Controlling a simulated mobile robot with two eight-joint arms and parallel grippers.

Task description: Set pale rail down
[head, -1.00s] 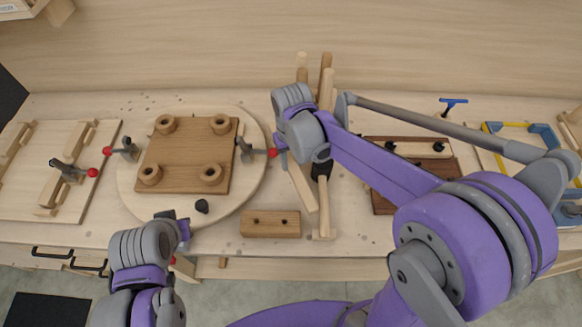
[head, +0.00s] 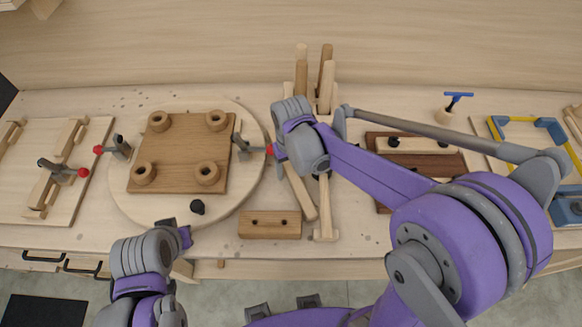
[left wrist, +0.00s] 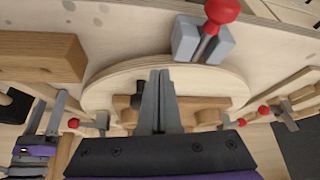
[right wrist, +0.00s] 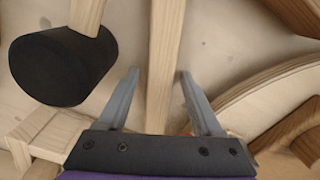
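The pale rail (head: 300,195) lies slantwise on the bench beside the round board, its far end hidden under my right wrist. In the right wrist view the pale rail (right wrist: 166,40) runs between the spread fingers of my right gripper (right wrist: 160,75). A gap shows at the left finger; the right finger is close to the rail, and I cannot tell if it touches. My right gripper's fingers are hidden in the head view. My left gripper (left wrist: 160,75) is shut and empty, near the front edge of the round board (head: 240,190).
A brown panel with several rings (head: 180,155) sits on the round board between red-knobbed clamps (head: 245,146). A black-headed mallet (right wrist: 63,67) lies close beside the rail. A brown block with two holes (head: 270,225) lies in front. Upright wooden pieces (head: 326,75) stand behind.

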